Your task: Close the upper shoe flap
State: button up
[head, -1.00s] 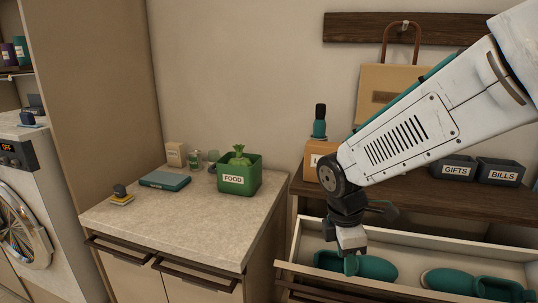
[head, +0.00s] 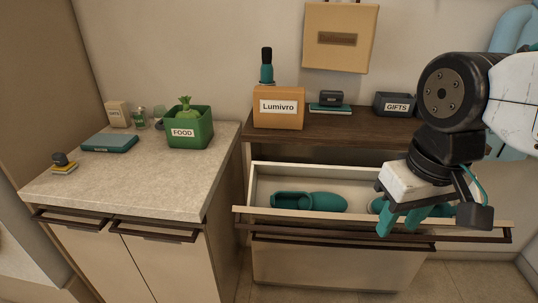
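The upper shoe flap (head: 350,220) of the dark-topped cabinet is tilted out and open in the head view. A teal shoe (head: 310,201) lies inside it on the left; a second teal shape further right is largely hidden by my gripper. My gripper (head: 415,222) is in front of the flap's right half, its teal fingers pointing down near the front rim. The fingers look spread with nothing visible between them. I cannot tell whether they touch the flap.
A lower flap front (head: 340,262) sits below. On the cabinet top stand an orange Lumivro box (head: 279,107) and a grey GIFTS bin (head: 394,104). The counter (head: 150,180) at left holds a green FOOD bin (head: 189,129). Some floor shows at lower right.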

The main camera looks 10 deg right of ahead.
aim_at(355, 184)
jog(key=u, duration=0.8)
jog(key=k, duration=1)
jog(key=z, duration=0.45)
jog(key=k, duration=0.5)
jog(key=u, duration=0.5)
jog(key=i, duration=0.9)
jog(key=z, duration=0.9)
